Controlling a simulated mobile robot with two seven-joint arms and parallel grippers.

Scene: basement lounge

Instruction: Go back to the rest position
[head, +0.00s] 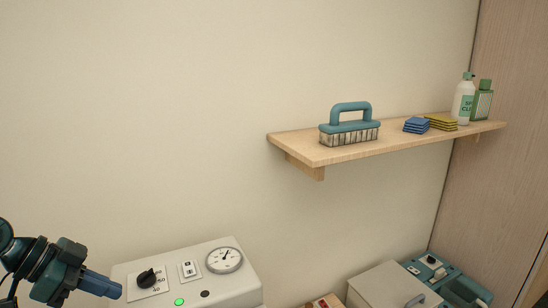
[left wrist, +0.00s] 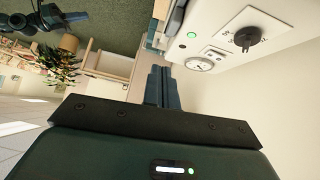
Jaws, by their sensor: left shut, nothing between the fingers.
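My left gripper (head: 101,284) is at the lower left of the head view, shut and empty, with its blue-grey fingers pointing right. It is just in front of the left side of a white control box (head: 215,285). The box has a black knob (head: 147,277), a small switch (head: 189,269), a round gauge (head: 224,260) and a lit green light (head: 179,302). In the left wrist view the closed fingers (left wrist: 158,86) show at the centre, and the box's knob (left wrist: 245,39) and gauge (left wrist: 199,65) are at the upper right.
A wooden wall shelf (head: 300,148) holds a blue-handled brush (head: 350,127), blue sponges (head: 416,125), yellow sponges (head: 441,122) and bottles (head: 464,98). A grey case (head: 385,290) and a teal device (head: 460,289) are at the lower right. A potted plant (left wrist: 60,66) shows in the left wrist view.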

